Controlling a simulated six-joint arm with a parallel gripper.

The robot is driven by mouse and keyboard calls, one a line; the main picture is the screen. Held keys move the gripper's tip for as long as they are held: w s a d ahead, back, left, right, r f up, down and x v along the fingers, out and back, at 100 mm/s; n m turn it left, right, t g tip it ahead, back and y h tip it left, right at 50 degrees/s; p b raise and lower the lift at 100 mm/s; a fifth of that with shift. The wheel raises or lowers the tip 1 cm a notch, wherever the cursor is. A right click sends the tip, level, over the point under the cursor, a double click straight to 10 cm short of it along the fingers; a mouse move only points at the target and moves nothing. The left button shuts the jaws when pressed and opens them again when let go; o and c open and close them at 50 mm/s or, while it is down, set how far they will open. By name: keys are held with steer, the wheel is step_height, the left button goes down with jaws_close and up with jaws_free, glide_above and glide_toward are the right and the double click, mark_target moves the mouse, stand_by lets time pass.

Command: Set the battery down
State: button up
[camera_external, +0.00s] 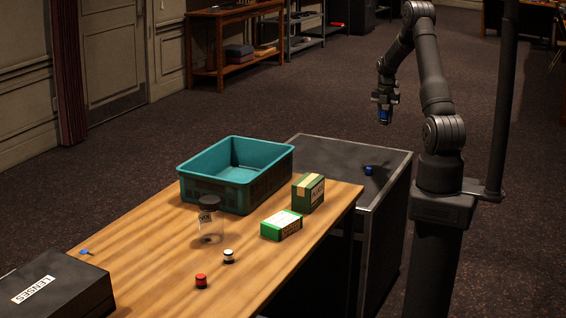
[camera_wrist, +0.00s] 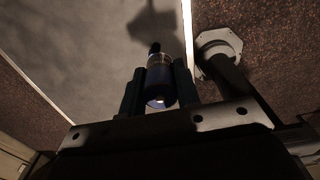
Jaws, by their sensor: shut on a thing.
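A blue battery (camera_wrist: 160,85) is held between the two fingers of my gripper (camera_wrist: 160,92) in the wrist view, with a pale round end facing the camera. In the external view my gripper (camera_external: 383,112) points down, shut on the battery, of which a small blue part shows.
A small blue object (camera_external: 368,170) lies on the cabinet top, otherwise bare. The wooden table (camera_external: 160,255) holds a teal crate (camera_external: 265,185), two green boxes (camera_external: 308,194), a clear jar (camera_external: 209,225), a red-capped item (camera_external: 201,281), a white-topped item (camera_external: 228,256) and a black case (camera_external: 60,290).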

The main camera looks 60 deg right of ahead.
mark_target(383, 111)
steer(key=r, duration=0.9)
steer(key=shift+w+a+r, duration=0.2)
steer(key=shift+w+r, duration=0.2)
steer(key=w+a, duration=0.8)
steer(key=w, duration=0.5)
steer(key=w+a, duration=0.7)
steer(key=a, duration=0.4)
steer(key=w+a+n, duration=0.1)
steer(key=w+a, duration=0.5)
steer(key=a, duration=0.5)
steer(key=w+a, duration=0.7)
steer(key=a, duration=0.4)
steer(key=w+a, duration=0.1)
steer(key=a, duration=2.2)
steer(key=s+a, duration=0.4)
steer(key=a, duration=0.8)
steer(key=s+a, duration=0.3)
steer(key=a, duration=0.9)
steer(key=shift+n, duration=0.3)
steer(key=f, duration=1.1)
steer(key=shift+s+a+f, duration=0.1)
steer(key=shift+s+a, duration=0.2)
steer(key=shift+f, duration=2)
